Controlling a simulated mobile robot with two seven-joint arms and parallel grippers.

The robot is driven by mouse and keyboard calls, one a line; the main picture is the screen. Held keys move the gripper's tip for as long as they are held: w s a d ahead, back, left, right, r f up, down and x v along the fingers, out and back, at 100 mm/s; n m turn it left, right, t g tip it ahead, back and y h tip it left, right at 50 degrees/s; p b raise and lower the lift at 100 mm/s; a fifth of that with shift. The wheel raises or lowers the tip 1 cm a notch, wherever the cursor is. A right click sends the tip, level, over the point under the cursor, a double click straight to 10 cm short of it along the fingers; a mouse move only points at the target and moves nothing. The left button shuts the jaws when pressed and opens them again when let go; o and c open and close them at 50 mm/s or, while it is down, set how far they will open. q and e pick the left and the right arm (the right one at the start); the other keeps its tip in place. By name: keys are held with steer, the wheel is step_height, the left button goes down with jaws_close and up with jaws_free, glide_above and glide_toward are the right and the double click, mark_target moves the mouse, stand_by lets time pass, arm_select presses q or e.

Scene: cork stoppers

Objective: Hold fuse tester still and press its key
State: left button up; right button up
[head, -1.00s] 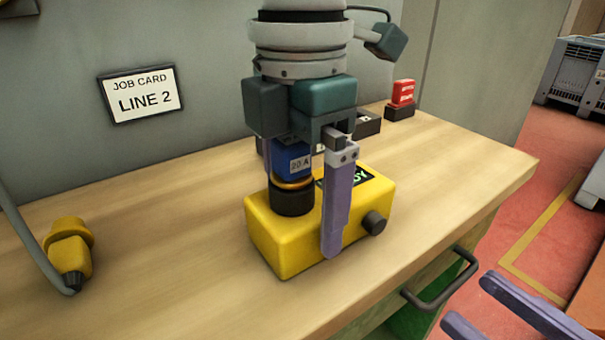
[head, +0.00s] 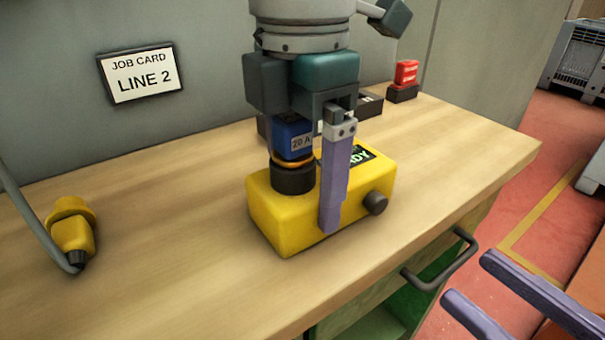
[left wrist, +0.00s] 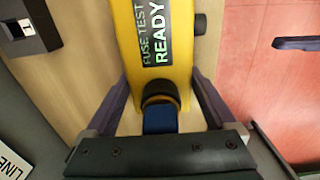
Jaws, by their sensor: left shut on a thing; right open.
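The yellow fuse tester (head: 275,225) stands on the wooden bench. Its display reads READY in the left wrist view (left wrist: 162,40). A dark round knob (head: 376,202), seemingly its key, sticks out of its right end. A blue fuse marked 20 A (head: 292,133) stands in the tester's black socket (head: 293,181). My left gripper (head: 305,195) reaches down over the tester and is shut on its body. In the left wrist view its fingers lie along both long sides. My right gripper (head: 466,277) is open and empty, off the bench's front edge, apart from the knob.
A red block on a dark base (head: 405,76) and a dark holder (head: 369,104) stand at the back. A drawer handle (head: 440,262) juts from the bench front. The bench right of the tester is clear.

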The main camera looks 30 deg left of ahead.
jaws_close()
stand_by(1.6)
